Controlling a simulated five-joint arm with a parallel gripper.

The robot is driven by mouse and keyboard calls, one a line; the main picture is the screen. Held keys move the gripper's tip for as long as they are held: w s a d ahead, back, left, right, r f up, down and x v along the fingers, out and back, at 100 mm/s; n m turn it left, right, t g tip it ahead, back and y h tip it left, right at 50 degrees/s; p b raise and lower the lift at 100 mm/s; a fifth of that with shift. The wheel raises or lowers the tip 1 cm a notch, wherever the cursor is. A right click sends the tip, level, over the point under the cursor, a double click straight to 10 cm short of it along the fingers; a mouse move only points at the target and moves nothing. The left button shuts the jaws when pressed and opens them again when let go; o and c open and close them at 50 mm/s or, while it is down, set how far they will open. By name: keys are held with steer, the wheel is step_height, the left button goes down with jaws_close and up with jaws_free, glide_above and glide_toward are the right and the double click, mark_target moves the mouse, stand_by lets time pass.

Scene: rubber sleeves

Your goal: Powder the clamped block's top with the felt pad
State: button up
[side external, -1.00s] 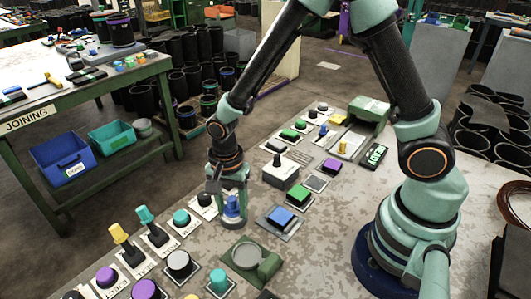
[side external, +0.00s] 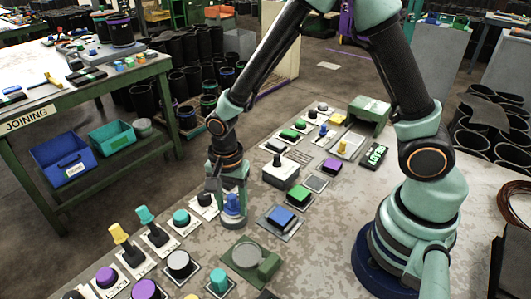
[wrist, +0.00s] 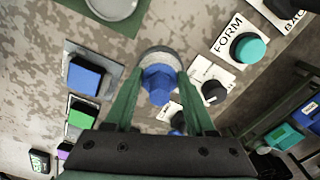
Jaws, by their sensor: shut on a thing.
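A blue knob (side external: 234,204) with a round grey base, which looks like the felt pad, is between the fingers of my gripper (side external: 231,192). In the wrist view the fingers (wrist: 159,86) close on both sides of the blue knob (wrist: 158,88), with its grey rim (wrist: 158,53) showing beyond. The pad is upright, at or very near the bench top; contact with the bench is unclear. A green fixture (side external: 268,269) with a round grey face stands in front of my gripper. I cannot tell for certain which thing is the clamped block.
A blue button on a grey plate (side external: 281,217) is to the right of my gripper. A teal FORM button (wrist: 248,48), several other buttons and yellow and teal levers (side external: 145,216) crowd the bench. A green housing (side external: 369,111) stands farther back. Bare bench lies at front right.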

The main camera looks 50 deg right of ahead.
steer(key=shift+r, duration=3.15)
steer(key=shift+d, duration=0.1)
steer(key=shift+w+d+r+n, duration=0.1)
steer(key=shift+d+r+n, duration=0.1)
steer(key=shift+n, duration=0.1)
steer(key=s+d+r+n, duration=0.1)
steer(key=d+r+n, duration=0.7)
steer(key=d+n, duration=0.3)
steer(key=n, duration=0.1)
glide_above(272, 212)
step_height(272, 212, down, 7)
steer(key=shift+w+d, duration=0.15)
steer(key=shift+d, duration=0.1)
steer(key=shift+f, duration=2.8)
steer(key=shift+f, duration=1.1)
